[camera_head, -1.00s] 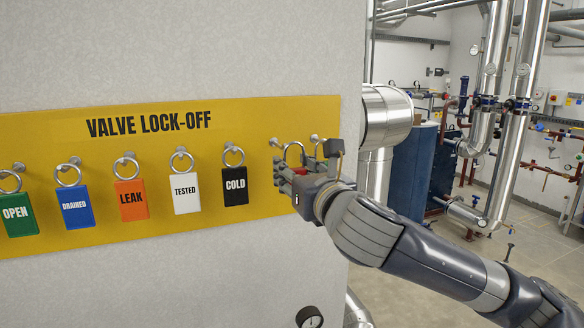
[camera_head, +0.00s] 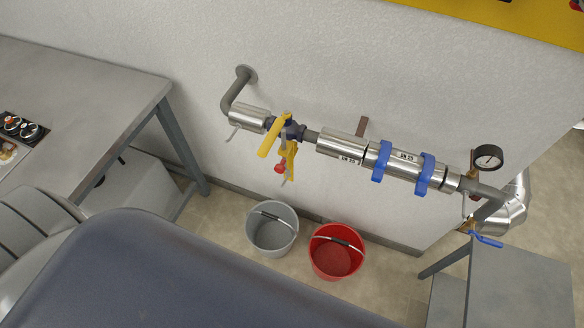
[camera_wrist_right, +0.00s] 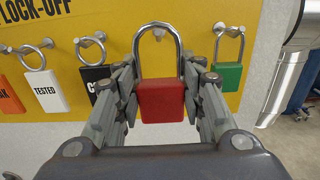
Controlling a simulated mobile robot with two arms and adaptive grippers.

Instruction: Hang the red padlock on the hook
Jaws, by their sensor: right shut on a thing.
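In the right wrist view the red padlock (camera_wrist_right: 161,104) is upright between the fingers of my right gripper (camera_wrist_right: 160,82), which is shut on its body. Its closed-looking silver shackle points up in front of the yellow board (camera_wrist_right: 185,14). A small metal hook end (camera_wrist_right: 158,33) shows near the top of the shackle; I cannot tell whether the shackle is around it. A black padlock (camera_wrist_right: 97,76) hangs to the left and a green padlock (camera_wrist_right: 228,76) hangs on a hook to the right. My left gripper is not in view.
The head view looks down at a pipe with a yellow-handled valve (camera_head: 275,135), blue clamps (camera_head: 380,161) and a gauge (camera_head: 488,157). A grey bucket (camera_head: 272,237) and a red bucket (camera_head: 336,260) stand on the floor. A workbench (camera_head: 90,85) is at left.

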